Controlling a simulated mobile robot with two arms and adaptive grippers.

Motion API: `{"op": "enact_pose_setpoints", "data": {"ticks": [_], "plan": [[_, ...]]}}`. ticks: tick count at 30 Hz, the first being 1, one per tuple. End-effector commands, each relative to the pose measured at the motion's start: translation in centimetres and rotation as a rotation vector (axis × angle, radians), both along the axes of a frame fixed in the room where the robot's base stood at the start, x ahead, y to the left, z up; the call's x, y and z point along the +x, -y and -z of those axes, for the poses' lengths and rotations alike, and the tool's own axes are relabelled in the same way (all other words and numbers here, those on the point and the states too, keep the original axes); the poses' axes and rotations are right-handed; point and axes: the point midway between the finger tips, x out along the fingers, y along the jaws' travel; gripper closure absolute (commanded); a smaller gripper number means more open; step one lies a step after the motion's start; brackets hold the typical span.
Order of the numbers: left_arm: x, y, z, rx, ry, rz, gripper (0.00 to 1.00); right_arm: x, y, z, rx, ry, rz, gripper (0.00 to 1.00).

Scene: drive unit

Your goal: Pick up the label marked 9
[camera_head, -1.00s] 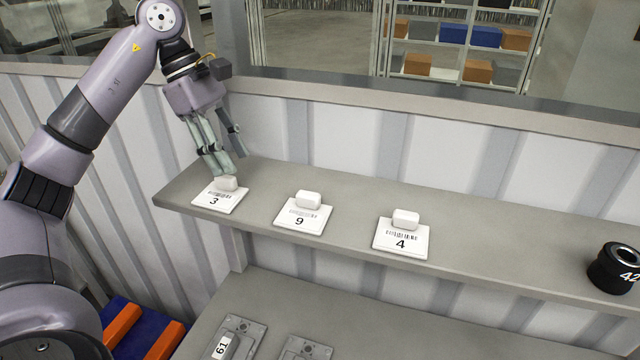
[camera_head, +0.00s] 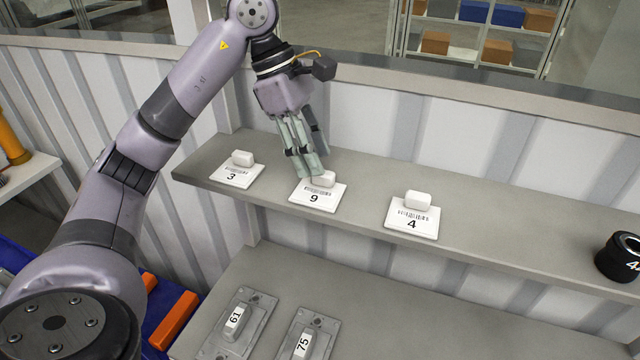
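The label marked 9 (camera_head: 316,196) is a white plate with a barcode and a white block-shaped knob (camera_head: 324,179) on its back part. It lies on the grey upper shelf (camera_head: 500,229), between the label marked 3 (camera_head: 236,176) on the left and the label marked 4 (camera_head: 412,221) on the right. My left gripper (camera_head: 312,172) points down right at the knob of label 9, and its fingers overlap the knob's left side. Whether the fingers touch it or are parted around it cannot be told. My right gripper is not in view.
A black ring-shaped part (camera_head: 620,257) stands at the shelf's right end. Below, a grey surface holds metal plates with tags 61 (camera_head: 234,320) and 75 (camera_head: 304,343). A corrugated white wall rises behind the shelf.

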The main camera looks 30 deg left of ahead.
Motion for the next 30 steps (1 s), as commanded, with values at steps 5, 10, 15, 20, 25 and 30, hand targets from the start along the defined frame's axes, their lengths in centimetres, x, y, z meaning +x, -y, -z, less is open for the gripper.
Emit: {"op": "enact_pose_setpoints", "data": {"ticks": [5, 10, 15, 20, 25, 30], "plan": [[0.2, 0.9, 2.2, 0.000, -0.003, 0.000, 0.60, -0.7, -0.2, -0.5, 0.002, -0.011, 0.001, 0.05], [0.3, 1.2, 2.9, -0.001, 0.001, 0.001, 0.60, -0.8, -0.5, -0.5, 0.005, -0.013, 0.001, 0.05], [0.3, 1.2, 2.9, -0.001, 0.001, 0.001, 0.61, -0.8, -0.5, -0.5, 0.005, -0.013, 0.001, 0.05], [0.3, 1.2, 2.9, -0.001, 0.001, 0.001, 0.72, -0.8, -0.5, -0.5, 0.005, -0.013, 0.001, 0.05], [0.3, 1.1, 2.9, -0.001, 0.001, 0.001, 0.83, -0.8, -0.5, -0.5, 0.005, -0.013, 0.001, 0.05], [0.3, 1.1, 2.9, -0.001, 0.001, 0.001, 0.95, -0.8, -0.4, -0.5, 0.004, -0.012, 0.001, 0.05]]}}
